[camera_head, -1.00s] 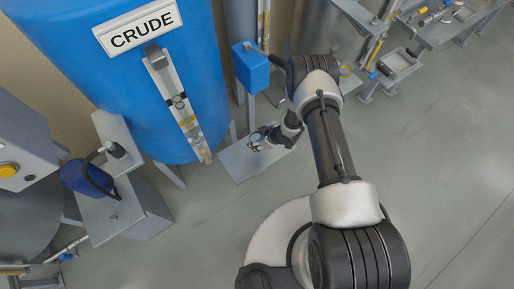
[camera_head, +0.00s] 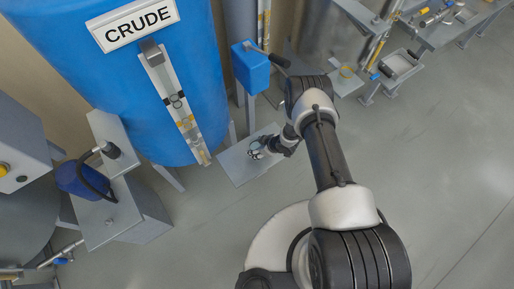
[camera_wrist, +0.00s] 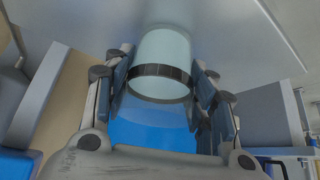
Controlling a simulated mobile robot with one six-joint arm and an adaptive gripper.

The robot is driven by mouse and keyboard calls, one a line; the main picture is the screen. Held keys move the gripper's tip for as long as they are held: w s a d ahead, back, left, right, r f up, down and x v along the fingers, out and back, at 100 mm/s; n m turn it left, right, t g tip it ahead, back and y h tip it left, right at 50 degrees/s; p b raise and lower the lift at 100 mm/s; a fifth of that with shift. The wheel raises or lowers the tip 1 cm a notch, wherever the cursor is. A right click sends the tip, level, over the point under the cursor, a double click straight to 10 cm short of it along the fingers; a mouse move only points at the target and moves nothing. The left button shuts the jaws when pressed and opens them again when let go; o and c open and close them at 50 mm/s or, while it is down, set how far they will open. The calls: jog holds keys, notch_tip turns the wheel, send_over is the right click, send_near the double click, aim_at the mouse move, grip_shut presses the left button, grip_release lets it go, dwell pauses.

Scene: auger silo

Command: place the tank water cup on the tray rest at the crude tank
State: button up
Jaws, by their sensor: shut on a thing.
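The crude tank (camera_head: 190,75) is a large blue cylinder with a white CRUDE label, at the upper left of the head view. The tray rest (camera_head: 238,172) looks like a flat grey plate low at the tank's right side. It also shows as a grey surface (camera_wrist: 225,28) in the wrist view. My gripper (camera_head: 258,152) is over this plate. In the wrist view, my gripper (camera_wrist: 162,78) is shut on the tank water cup (camera_wrist: 165,48), a pale clear cup with a dark band, between both fingers. I cannot tell whether the cup touches the plate.
A blue box with a lever (camera_head: 250,68) stands on a post just behind my gripper. A sight gauge (camera_head: 175,100) runs down the tank front. A grey cabinet with a dark blue container (camera_head: 78,178) is at left. Benches with tools (camera_head: 440,25) are at upper right. Floor at right is clear.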

jog(key=o, duration=1.2)
jog(key=shift+f, duration=0.1)
